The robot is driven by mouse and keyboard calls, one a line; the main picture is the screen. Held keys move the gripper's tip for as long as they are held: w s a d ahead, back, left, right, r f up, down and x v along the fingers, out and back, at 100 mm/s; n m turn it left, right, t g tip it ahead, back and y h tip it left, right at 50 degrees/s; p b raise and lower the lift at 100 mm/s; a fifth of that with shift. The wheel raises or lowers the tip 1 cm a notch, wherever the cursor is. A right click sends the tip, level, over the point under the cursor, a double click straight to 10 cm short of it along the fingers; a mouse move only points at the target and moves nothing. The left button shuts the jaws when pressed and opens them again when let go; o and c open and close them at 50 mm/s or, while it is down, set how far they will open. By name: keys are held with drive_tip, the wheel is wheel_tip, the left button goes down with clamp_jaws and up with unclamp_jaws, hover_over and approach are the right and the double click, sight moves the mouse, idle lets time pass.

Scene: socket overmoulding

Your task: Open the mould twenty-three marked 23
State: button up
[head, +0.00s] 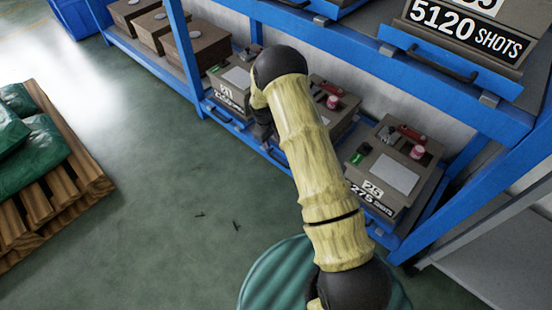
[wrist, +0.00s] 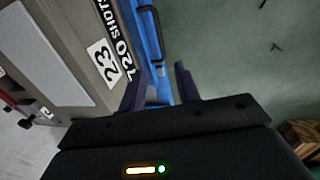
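The mould marked 23 (wrist: 82,45) fills the upper left of the wrist view, a grey-brown block whose label reads "23" and "720 SHOTS". A blue strip with a black bar handle (wrist: 152,32) runs along its front. My gripper (wrist: 160,82) is open, its two dark fingers apart, with the blue strip's edge showing between them. I see nothing held, and the handle lies beyond the fingertips. In the head view my arm covers the middle mould (head: 342,122) in part and hides its label; it sits between two other moulds.
Mould 25 (head: 392,170), marked "275 SHOTS", stands to the right on the lower shelf. Another labelled mould (head: 232,85) stands to the left. The blue rack's upper shelf (head: 360,62) overhangs them. A pallet with green sacks (head: 40,150) is at left; the floor between is open.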

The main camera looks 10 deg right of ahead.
sight(277, 160)
drive_tip(key=f+b, duration=0.2)
drive_tip(key=f, duration=0.3)
drive_tip(key=w+d+f+b, duration=0.1)
drive_tip(key=f+b, duration=0.1)
drive_tip(key=f, duration=0.2)
drive_tip(key=d+f+b, duration=0.1)
drive_tip(key=f+b, duration=0.1)
drive_tip(key=f, duration=0.3)
drive_tip(key=shift+w+d+f, duration=0.1)
drive_tip(key=shift+w+f, duration=0.2)
drive_tip(key=shift+f, duration=0.05)
clamp_jaws()
